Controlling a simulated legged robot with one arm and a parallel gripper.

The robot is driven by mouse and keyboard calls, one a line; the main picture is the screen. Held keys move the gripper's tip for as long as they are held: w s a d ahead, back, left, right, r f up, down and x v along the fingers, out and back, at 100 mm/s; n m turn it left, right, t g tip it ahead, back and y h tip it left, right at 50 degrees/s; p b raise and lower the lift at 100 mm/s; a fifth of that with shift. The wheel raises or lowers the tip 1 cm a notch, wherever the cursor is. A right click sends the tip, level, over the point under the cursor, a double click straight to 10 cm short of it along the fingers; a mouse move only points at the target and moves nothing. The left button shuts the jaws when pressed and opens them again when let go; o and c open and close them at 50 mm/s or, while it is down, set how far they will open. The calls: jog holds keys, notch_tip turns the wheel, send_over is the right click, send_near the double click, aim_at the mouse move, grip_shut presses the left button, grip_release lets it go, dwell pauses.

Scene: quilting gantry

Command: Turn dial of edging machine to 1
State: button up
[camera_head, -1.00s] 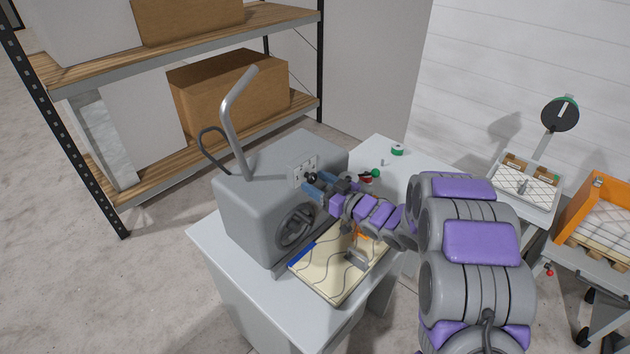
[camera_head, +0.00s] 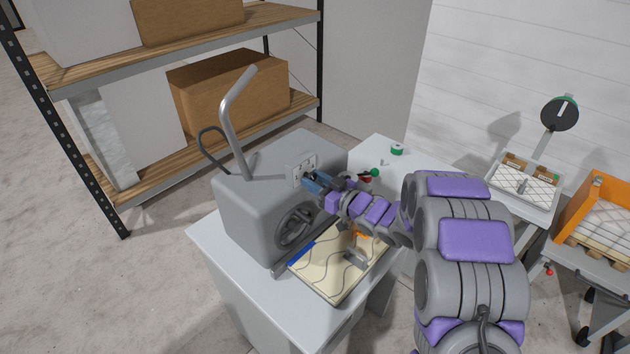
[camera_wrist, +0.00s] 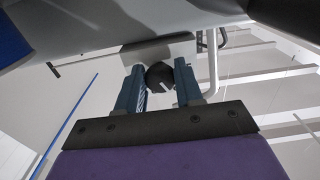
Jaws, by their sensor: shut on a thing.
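The edging machine (camera_head: 262,200) is a grey box on a white table, with a handwheel (camera_head: 295,228) low on its front face. A pale dial plate (camera_head: 299,166) with small markings is on the upper front. The dial (camera_wrist: 160,76) is a round black knob in the wrist view. My gripper (camera_wrist: 159,84) is shut on it, with one blue finger on either side. In the head view my gripper (camera_head: 311,183) is at the lower edge of the plate and hides the dial. I cannot read the dial's setting.
A curved metal handle (camera_head: 233,120) rises from the machine. A patterned board (camera_head: 335,265) lies below my arm. Small red and green items (camera_head: 370,175) and a green spool (camera_head: 397,149) are on the table behind. A shelf with boxes (camera_head: 225,95) stands at back left.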

jog(key=shift+b, duration=0.3)
jog(key=shift+c, duration=0.3)
jog(key=n+b, duration=0.5)
jog(key=shift+w+f+n, duration=0.1)
jog(key=shift+f+n, duration=0.05)
jog(key=shift+n, duration=0.15)
jog(key=n+b, duration=0.4)
jog(key=shift+r+b, duration=0.2)
jog(key=shift+b, duration=0.1)
jog(key=shift+n, duration=0.3)
jog(key=o, duration=1)
jog(key=shift+d, duration=0.1)
